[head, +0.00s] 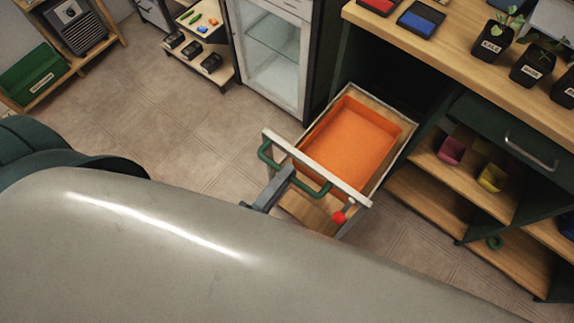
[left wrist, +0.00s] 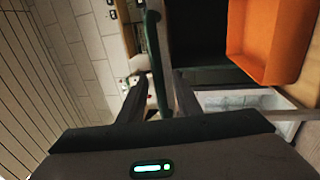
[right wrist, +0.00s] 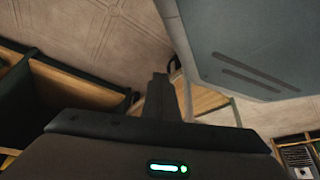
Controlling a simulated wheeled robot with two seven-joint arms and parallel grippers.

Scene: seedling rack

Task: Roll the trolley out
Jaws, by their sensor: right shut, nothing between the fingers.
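The trolley (head: 396,149) is a pale-sided, wooden-floored cart holding an orange bin (head: 352,140). It stands partly out from the bench's dark bay, with a white front rail (head: 350,193) and a red knob (head: 339,217). Its green handle (head: 266,154) also shows in the left wrist view (left wrist: 154,45). My left gripper (head: 286,172) is at the handle. In the left wrist view its fingers (left wrist: 158,82) are apart, with the green bar between them and gaps beside it. My right gripper (right wrist: 160,80) is shut and empty, away from the handle; the head view does not show it.
The wooden bench (head: 450,45) carries potted seedlings and has open shelves (head: 430,195) right of the trolley. A glass-door cabinet (head: 272,60) and a small shelf rack (head: 205,75) stand behind. Tiled floor (head: 190,135) left of the trolley is clear. My pale body covers the foreground.

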